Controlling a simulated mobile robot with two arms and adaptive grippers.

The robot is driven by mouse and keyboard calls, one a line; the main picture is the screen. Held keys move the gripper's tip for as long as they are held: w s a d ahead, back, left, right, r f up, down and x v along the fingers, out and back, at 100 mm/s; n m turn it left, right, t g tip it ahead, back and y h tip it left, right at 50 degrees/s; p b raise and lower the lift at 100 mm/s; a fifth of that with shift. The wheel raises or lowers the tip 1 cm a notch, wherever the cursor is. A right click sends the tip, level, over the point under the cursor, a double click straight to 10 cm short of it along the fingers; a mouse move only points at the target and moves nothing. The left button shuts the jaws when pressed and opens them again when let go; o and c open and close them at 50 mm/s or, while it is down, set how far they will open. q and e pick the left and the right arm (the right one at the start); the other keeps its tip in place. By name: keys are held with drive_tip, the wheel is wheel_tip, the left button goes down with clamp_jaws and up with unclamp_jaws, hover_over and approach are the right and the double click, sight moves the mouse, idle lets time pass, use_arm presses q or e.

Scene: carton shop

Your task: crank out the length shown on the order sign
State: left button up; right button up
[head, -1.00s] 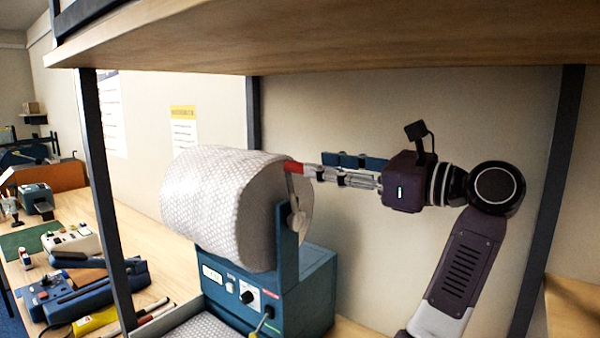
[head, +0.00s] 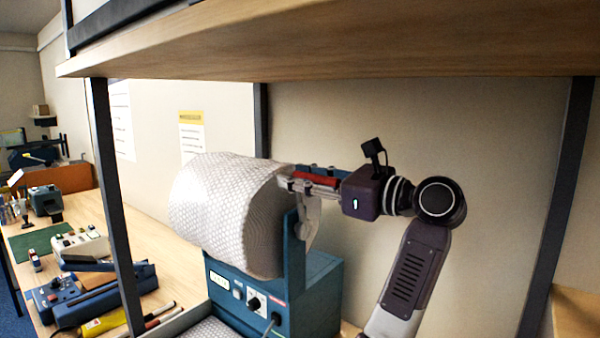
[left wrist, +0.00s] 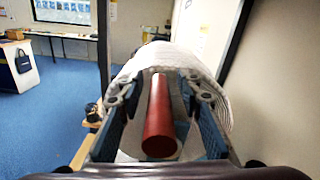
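A large white bubble-wrap roll (head: 225,210) is mounted on a blue machine (head: 315,295) with a small display (head: 219,282) too small to read. A crank with a red handle (head: 318,180) is on the roll's right side. My left gripper (head: 300,185) is level with the handle, one finger on each side of it. In the left wrist view the red handle (left wrist: 159,120) lies lengthwise between the fingers, with gaps visible on both sides. The gripper is open around it. A wall sheet with a yellow header (head: 191,135) is unreadable. My right gripper is not in view.
A wooden shelf (head: 330,45) runs above the machine, with dark posts (head: 117,210) at left and right. The workbench at left holds a blue device (head: 95,300), a white control box (head: 80,243) and a yellow tool (head: 103,324). Free air lies right of the machine.

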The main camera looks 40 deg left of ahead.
use_arm(q)
drive_tip(key=shift+c, duration=0.5)
clamp_jaws()
